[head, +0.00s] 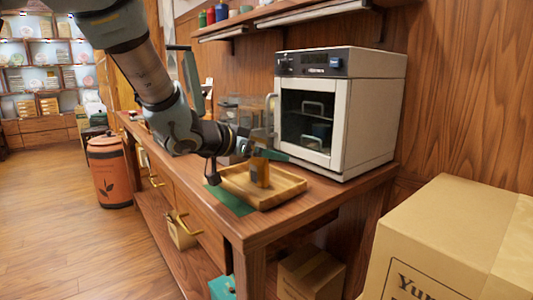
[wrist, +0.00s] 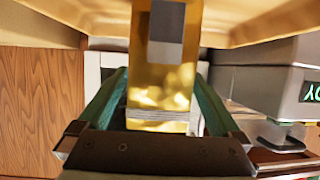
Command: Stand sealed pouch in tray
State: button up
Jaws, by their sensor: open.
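The sealed pouch (head: 260,173) is a gold-brown packet standing upright in the wooden tray (head: 289,194) on the counter. In the wrist view the shiny gold pouch (wrist: 160,88) with a grey and white label lies between the two green fingers. My gripper (head: 264,154) is open around the upper part of the pouch, with a finger on each side; light gaps show beside it, mostly near the fingertips. The tray (wrist: 250,22) also shows in the wrist view.
A white oven-like cabinet (head: 362,125) stands close behind and right of the tray. A green mat (head: 232,202) lies partly under the tray. A cardboard box (head: 455,235) is at the front right. A shelf (head: 262,17) hangs above.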

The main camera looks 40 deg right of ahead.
jog(key=p+v, duration=0.1)
jog(key=v, duration=1.1)
jog(key=w+a+f+n+t+y, duration=0.3)
jog(key=w+a+n+t, duration=0.25)
jog(key=w+a, duration=0.45)
jog(key=w+a+f+n+t+y, duration=0.1)
jog(key=w+a+f+n+y, duration=0.15)
jog(key=a, duration=0.45)
jog(key=w+a+f+n+t+y, duration=0.1)
jog(key=w+a+f+n+y, duration=0.1)
jog(key=w+a+f+y, duration=0.3)
jog(key=s+a+f+n+g+y, duration=0.1)
jog(key=s+a+f+n+g, duration=0.2)
jog(key=s+a, duration=0.4)
jog(key=s+a+f+n+g+y, duration=0.1)
jog(key=s+a+f+n+g, duration=0.2)
jog(key=s+a, duration=0.3)
jog(key=a+f, duration=0.1)
jog(key=a, duration=0.3)
jog(key=shift+s+n+y, duration=0.3)
jog(key=shift+s+y, duration=0.05)
jog(key=shift+a, duration=0.1)
notch_tip(320, 180, up, 10)
jog(key=p, duration=1)
jog(key=shift+r+p, duration=0.2)
jog(key=shift+p, duration=0.1)
